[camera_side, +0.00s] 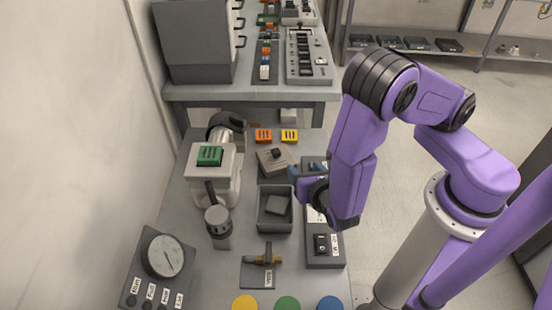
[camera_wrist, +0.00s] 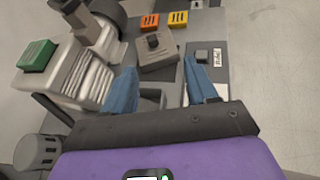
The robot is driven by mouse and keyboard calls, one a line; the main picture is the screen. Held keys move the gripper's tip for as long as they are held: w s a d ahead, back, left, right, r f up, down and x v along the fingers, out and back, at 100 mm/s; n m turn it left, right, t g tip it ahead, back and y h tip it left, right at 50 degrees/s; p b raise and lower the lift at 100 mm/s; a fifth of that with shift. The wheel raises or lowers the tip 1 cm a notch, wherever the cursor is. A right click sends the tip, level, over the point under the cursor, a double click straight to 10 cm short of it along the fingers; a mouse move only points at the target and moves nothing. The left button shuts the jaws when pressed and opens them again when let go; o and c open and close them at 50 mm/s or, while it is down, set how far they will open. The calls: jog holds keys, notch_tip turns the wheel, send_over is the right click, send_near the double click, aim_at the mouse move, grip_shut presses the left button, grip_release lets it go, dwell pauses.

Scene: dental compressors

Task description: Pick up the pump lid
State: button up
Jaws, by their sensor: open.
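The pump lid looks to be the grey square plate with a dark knob (camera_side: 269,164), lying slightly turned on the bench behind an open grey bin. It also shows in the wrist view (camera_wrist: 158,60), ahead of my fingers. My gripper (camera_side: 298,173) is open and empty, its blue fingers pointing toward the back of the bench. In the side view it is to the right of and near the lid. In the wrist view my gripper (camera_wrist: 160,72) has its fingertips to either side of the lid's near edge, apart from it. Their height above the bench is hard to judge.
The open grey bin (camera_side: 261,210) holds a grey block. A white pump body with a green block on top (camera_side: 210,155) stands left. Orange (camera_side: 263,135) and yellow (camera_side: 289,135) blocks lie behind the lid. A switch panel (camera_side: 325,262) runs along the right edge.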

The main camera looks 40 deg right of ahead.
notch_tip(320, 180, down, 3)
jog(key=a+n+t+y, duration=0.1)
jog(key=n, duration=0.1)
send_near(278, 154)
jog(key=x, duration=0.3)
jog(key=shift+w+a, duration=0.15)
jog(key=shift+w, duration=0.4)
jog(key=shift+d+x, duration=0.15)
jog(key=shift+x, duration=1.15)
jog(key=shift+d+x, duration=0.15)
jog(key=shift+x, duration=1.15)
jog(key=shift+s+f, duration=0.15)
jog(key=shift+s, duration=0.05)
grip_shut()
